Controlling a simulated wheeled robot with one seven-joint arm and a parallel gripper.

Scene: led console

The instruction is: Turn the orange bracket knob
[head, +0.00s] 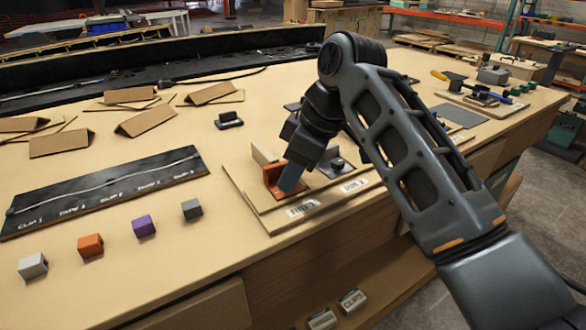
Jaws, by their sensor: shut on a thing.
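The orange bracket (272,180) stands on a raised wooden board near the front edge of the bench, in the middle of the head view. My gripper (290,180) reaches down to it from the upper right, with its fingertips at the bracket's right side. The gripper is shut on part of the orange bracket, most likely its knob. The knob itself is hidden behind my fingers, so its turn angle cannot be seen. A grey bracket with a dark round knob (337,163) sits just to the right on the same board.
White, orange, purple and grey blocks (143,225) lie in a row at left front, before a black labelled strip (100,190). Folded cardboard-coloured pieces (145,120) lie behind. A small black holder (228,120) stands behind the board. Tools (480,95) lie at far right.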

